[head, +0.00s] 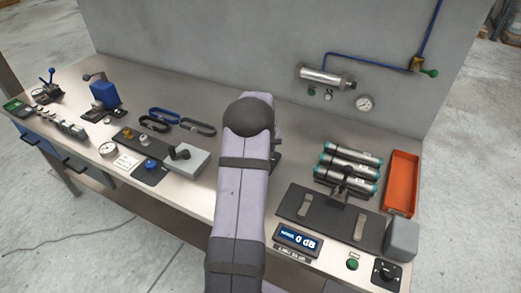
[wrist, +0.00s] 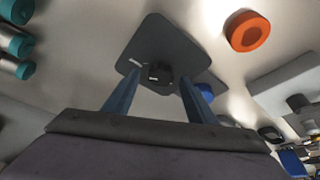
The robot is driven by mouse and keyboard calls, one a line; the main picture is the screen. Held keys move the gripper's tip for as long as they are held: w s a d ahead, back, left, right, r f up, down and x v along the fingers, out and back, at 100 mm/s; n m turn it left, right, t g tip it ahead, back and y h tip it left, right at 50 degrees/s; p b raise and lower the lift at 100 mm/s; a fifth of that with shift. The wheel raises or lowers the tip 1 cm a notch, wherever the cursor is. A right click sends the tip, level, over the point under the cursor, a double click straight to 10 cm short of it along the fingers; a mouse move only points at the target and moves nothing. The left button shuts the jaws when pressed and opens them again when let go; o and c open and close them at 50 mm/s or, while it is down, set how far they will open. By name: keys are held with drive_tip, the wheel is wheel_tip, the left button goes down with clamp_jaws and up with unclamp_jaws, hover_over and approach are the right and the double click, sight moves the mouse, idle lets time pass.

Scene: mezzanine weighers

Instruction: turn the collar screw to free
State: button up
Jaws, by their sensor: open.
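In the wrist view a small black block-like knob (wrist: 160,73), likely the collar screw, stands on a dark grey rounded plate (wrist: 150,38). Small white marks lie on the plate on either side of it; I cannot read them. My gripper (wrist: 160,82) is open, with its two blue-grey fingers on either side of the knob in the picture. I cannot tell whether they touch it or are still above it. In the head view my arm covers the gripper and nearly all of this spot on the bench.
An orange ring (wrist: 247,31) lies beyond the plate in the wrist view. Teal-ended cylinders (head: 349,167) and an orange tray (head: 402,184) are on the right of the bench. A light grey block with a black knob (head: 189,162) stands left of my arm.

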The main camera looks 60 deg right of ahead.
drive_tip(key=shift+f, duration=0.25)
drive_tip(key=c, duration=1)
drive_tip(key=shift+c, duration=0.2)
